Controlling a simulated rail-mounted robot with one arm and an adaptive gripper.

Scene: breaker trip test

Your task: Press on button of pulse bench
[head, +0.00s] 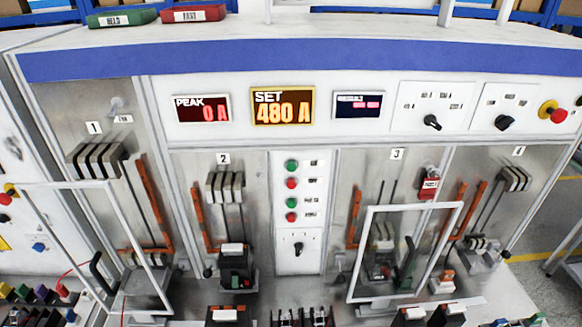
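The pulse bench (200,140) fills the view, a white and metal front with a blue band. Its narrow central panel (312,235) carries a column of round buttons: an upper green button (291,165), an upper red button (291,183), a lower green button (291,202) and a lower red button (291,217). Small labels beside them are too blurred to read. A black rotary switch (298,248) sits below. The PEAK display (202,108) reads 0 A and the SET display (283,106) reads 480 A. My gripper is not in view.
Numbered bays flank the panel. A white-framed guard (365,250) stands at bay 3, another (148,265) at bay 1. Bay 2 holds a black breaker (236,270). A red emergency stop (557,115) is far right. Green HELD (122,18) and red (193,14) trays lie on top.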

